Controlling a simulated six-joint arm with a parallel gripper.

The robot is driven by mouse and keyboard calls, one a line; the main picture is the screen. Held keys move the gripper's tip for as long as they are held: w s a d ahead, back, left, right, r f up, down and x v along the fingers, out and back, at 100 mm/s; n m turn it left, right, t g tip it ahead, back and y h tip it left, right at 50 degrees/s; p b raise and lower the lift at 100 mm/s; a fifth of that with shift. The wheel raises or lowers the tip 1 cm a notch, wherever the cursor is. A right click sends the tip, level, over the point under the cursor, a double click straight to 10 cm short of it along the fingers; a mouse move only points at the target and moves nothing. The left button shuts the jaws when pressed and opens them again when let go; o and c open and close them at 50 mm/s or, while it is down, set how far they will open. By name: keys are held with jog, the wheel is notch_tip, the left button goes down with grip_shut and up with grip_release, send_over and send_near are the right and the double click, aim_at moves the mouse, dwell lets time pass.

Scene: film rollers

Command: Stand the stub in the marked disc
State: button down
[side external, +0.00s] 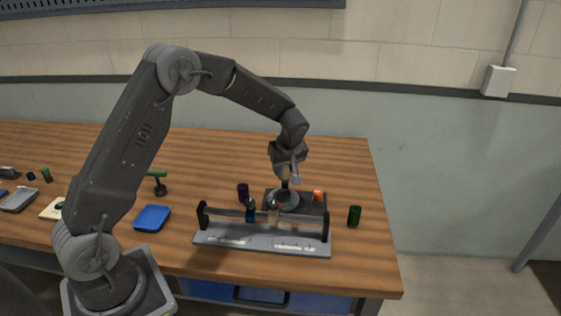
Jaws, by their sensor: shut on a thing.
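My gripper (286,178) points down above the round grey disc (291,204), at the back of the rack. It is shut on a small dark piece, seemingly the stub (285,185), which is partly hidden by the fingers. The stub looks roughly upright; I cannot tell whether its lower end touches the disc. The disc sits on a dark square base plate (321,209). A small reddish mark (281,206) shows on or by the disc.
A grey rack (262,244) with a crossbar stands in front, holding a blue and a beige roller. A blue tray (152,218) lies left.

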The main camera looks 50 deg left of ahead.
jog(key=shift+f, duration=3.45)
jog(key=shift+f, duration=0.15)
jog(key=shift+c, duration=1.1)
grip_release()
jog(key=shift+r, duration=3.5)
